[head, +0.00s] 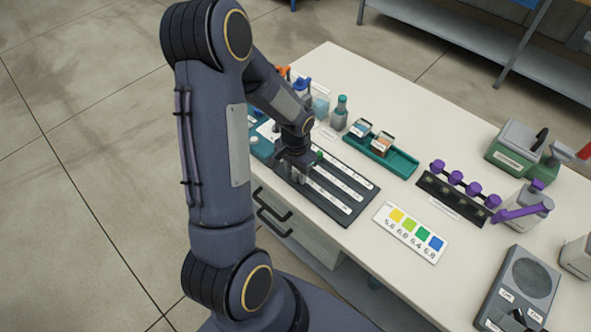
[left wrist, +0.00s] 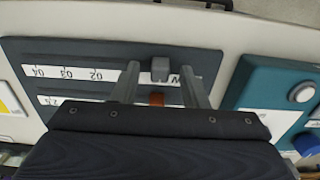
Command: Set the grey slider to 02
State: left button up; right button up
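The dark slider panel (head: 347,208) has three white numbered scales in the head view. It also shows in the left wrist view (left wrist: 70,50), with its numbers upside down. The grey slider (left wrist: 160,69) is on the scale marked 02, 03 and 04, to the right of the 02 mark. The mark at the slider is hidden. My left gripper (head: 296,178) is over the panel's left end. In the left wrist view its fingers (left wrist: 160,88) are open, one either side of the grey slider, with gaps showing. My right gripper is out of view.
An orange slider (left wrist: 156,99) is close by between the fingers, and a green knob (head: 319,155) is on the panel. A teal box (left wrist: 275,90) stands beside the panel. A teal tray (head: 400,162), bottles and a colour card (head: 410,232) are on the bench (head: 400,110).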

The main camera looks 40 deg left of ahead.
aim_at(317, 196)
pick_arm(q)
grip_shut()
jog(key=d+b, duration=0.1)
jog(key=d, duration=0.4)
jog(key=d+b, duration=0.1)
jog(key=d, duration=0.2)
jog(key=shift+s+b, duration=0.35)
grip_release()
notch_tip(317, 196, up, 8)
dwell(0.4)
jog(key=shift+f, duration=0.1)
